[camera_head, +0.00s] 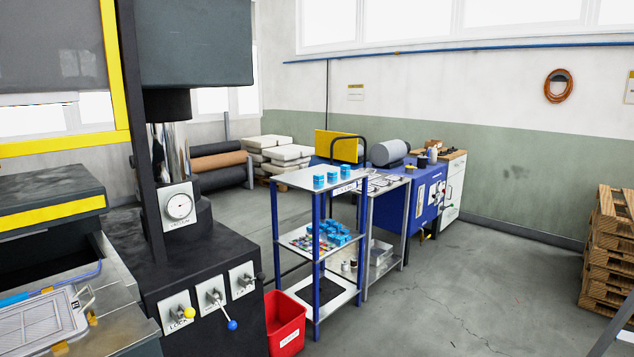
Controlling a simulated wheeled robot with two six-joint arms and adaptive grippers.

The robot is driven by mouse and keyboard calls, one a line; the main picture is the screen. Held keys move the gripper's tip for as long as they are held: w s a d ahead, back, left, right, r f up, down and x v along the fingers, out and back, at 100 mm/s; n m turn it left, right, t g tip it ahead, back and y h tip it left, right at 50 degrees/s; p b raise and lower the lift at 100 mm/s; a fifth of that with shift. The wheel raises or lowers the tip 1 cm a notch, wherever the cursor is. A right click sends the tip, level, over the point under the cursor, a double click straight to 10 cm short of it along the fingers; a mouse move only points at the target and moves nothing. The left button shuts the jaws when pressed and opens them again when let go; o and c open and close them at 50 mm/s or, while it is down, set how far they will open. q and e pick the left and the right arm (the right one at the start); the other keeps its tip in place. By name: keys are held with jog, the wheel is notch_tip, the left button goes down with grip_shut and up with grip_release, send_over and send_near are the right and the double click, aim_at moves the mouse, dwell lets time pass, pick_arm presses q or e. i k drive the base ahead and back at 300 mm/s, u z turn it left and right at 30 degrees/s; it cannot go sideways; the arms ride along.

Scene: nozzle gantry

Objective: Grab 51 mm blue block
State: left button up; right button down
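Three small blue blocks stand in a row on the top shelf of a blue-post trolley (300,180): a left one (319,179), a middle one (332,172) and a right one (345,170). A white label strip lies on the shelf edge beside them. Several more blue blocks (340,239) sit in a cluster on the middle shelf, among small coloured items. The blocks are too small in the view to read any size. Neither of my grippers is in view.
A black press with a gauge (179,206) and levers stands at left. A red bin (286,322) is on the floor between press and trolley. A blue workbench (425,195) stands behind the trolley. Pallets (610,245) are stacked at right. The floor (480,290) right of the trolley is clear.

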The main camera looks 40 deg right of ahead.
aim_at(318, 178)
jog(key=z, duration=0.4)
jog(key=i, duration=0.55)
jog(key=z, duration=1.2)
jog(key=i, duration=0.9)
jog(key=z, duration=1)
jog(key=i, duration=3.05)
jog(key=u, duration=0.25)
jog(key=i, duration=1.1)
jog(key=u, duration=1.3)
jog(key=i, duration=0.85)
jog(key=u, duration=0.9)
